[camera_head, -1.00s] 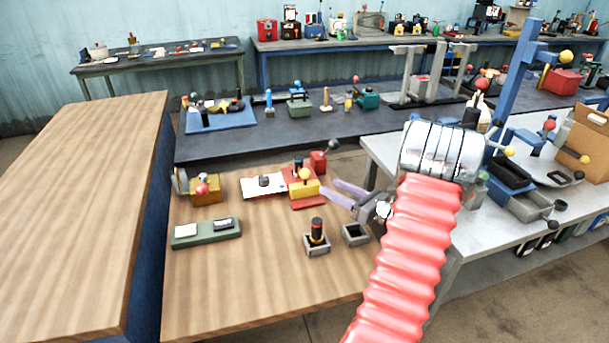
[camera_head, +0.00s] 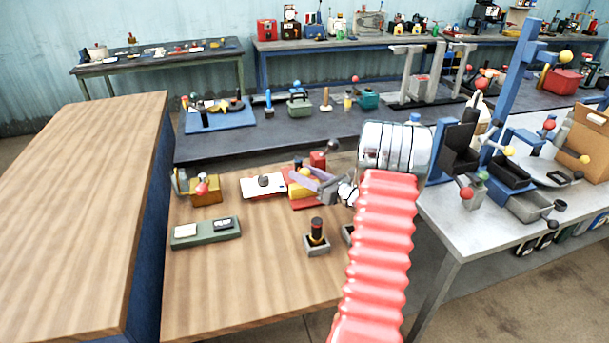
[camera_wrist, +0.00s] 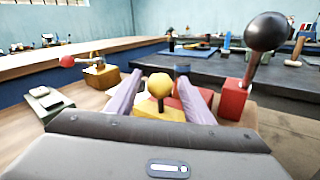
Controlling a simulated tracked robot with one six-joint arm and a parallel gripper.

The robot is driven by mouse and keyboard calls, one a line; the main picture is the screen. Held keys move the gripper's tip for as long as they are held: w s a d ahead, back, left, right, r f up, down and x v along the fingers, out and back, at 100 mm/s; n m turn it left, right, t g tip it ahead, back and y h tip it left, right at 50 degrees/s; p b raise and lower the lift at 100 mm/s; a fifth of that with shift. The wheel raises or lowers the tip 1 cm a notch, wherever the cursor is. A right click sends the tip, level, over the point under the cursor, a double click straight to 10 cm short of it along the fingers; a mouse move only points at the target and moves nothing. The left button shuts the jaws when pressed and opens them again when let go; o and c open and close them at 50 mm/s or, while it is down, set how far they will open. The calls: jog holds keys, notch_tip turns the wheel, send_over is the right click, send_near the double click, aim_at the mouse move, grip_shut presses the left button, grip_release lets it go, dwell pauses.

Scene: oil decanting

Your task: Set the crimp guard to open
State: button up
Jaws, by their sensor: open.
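No label marks the crimp guard; I cannot tell which part it is. A yellow block (camera_wrist: 150,110) with a yellow ball knob (camera_wrist: 159,85) sits on a red base on the wooden bench. My gripper (camera_head: 298,172) is open, its lilac fingers on either side of the knob in the wrist view, with no visible grip. In the head view the fingers partly hide the yellow block (camera_head: 297,191). Just to the right stands a red block (camera_wrist: 232,98) with a lever ending in a black ball (camera_wrist: 267,32); it also shows in the head view (camera_head: 318,159).
A white-topped red plate (camera_head: 263,186) and a brass box with a red knob (camera_head: 205,190) lie to the left. The bench's front left is clear.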

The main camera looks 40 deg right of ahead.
jog(key=shift+c, duration=0.6)
grip_shut()
